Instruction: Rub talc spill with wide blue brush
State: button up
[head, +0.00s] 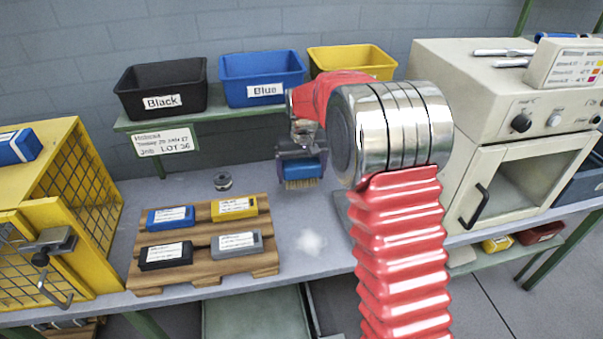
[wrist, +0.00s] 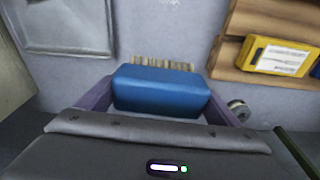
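The wide blue brush (head: 303,167) is in my gripper (head: 301,158), above the bench near its back, with tan bristles pointing down. In the wrist view the blue brush (wrist: 160,88) sits between the two purple fingers of my gripper (wrist: 160,95), its bristles at the far side. The talc spill (head: 311,242) is a faint white patch on the grey bench, right of the wooden pallet and nearer the front than the brush. The brush is apart from the spill. In the wrist view I cannot clearly make out the spill.
A wooden pallet (head: 205,275) holds blue, yellow, black and grey blocks. A small round metal item (head: 222,181) stands behind it. Black (head: 160,88), blue (head: 262,78) and yellow (head: 352,62) bins sit on a shelf. A yellow cage (head: 70,200) is left, an oven (head: 500,140) right.

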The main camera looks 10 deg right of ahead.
jog(key=c, duration=0.3)
jog(key=shift+n, duration=0.3)
jog(key=s, duration=0.3)
jog(key=s+f, duration=0.1)
jog(key=s, duration=0.2)
jog(key=s+f, duration=0.1)
jog(key=s, duration=0.2)
jog(key=shift+s+f, duration=0.1)
jog(key=shift+s, duration=0.25)
jog(key=shift+c, duration=0.2)
jog(key=shift+s, duration=0.15)
